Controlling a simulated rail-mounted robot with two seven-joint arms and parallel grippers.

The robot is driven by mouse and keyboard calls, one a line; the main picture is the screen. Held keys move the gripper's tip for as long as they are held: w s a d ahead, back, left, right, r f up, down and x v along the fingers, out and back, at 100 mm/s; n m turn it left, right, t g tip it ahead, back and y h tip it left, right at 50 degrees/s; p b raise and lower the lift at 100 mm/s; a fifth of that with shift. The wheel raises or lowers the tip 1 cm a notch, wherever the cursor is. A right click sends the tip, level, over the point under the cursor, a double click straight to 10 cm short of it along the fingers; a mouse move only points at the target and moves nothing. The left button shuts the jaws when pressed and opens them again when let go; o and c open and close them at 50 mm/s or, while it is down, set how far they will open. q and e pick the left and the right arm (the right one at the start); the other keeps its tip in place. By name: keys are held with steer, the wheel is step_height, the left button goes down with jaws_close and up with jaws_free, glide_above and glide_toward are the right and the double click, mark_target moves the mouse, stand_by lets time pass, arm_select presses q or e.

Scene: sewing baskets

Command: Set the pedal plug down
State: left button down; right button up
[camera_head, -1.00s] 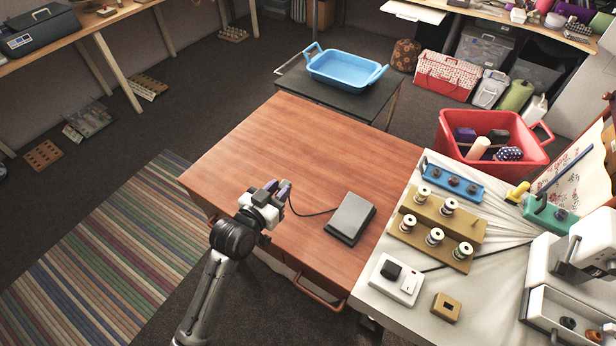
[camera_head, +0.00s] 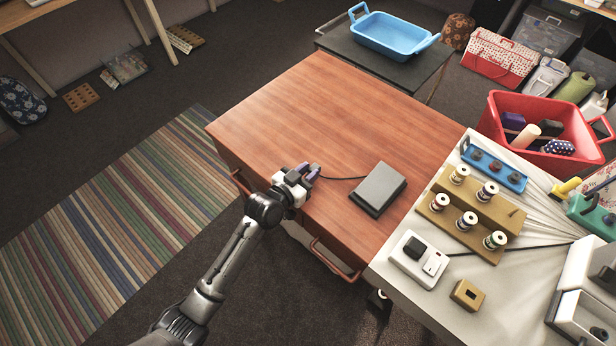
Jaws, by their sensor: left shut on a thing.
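The grey foot pedal (camera_head: 378,189) lies flat on the brown wooden table (camera_head: 330,115), near its right side. A thin dark cable (camera_head: 343,178) runs left from the pedal to my left gripper (camera_head: 309,173). My left gripper is over the table's front-left edge area, left of the pedal, and is shut on the pedal plug at the cable's end. The plug itself is mostly hidden by the fingers. Whether it touches the tabletop cannot be told. My right gripper is not in view.
A white socket block (camera_head: 419,258) with a black plug and a small tan block (camera_head: 467,294) sit on the pale table at right, beside spool racks (camera_head: 478,208). A red bin (camera_head: 545,125) and blue tray (camera_head: 392,36) stand behind. The wooden table's middle is clear.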

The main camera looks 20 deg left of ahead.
arm_select(q)
steer(key=shift+f, duration=1.2)
steer(key=c, duration=0.9)
jaws_free()
steer(key=shift+f+b, duration=0.1)
steer(key=shift+b, duration=0.2)
steer(key=shift+r, duration=0.2)
steer(key=p+v, duration=0.1)
steer(key=v, duration=1.1)
steer(key=shift+p, duration=0.3)
steer(key=shift+f, duration=0.1)
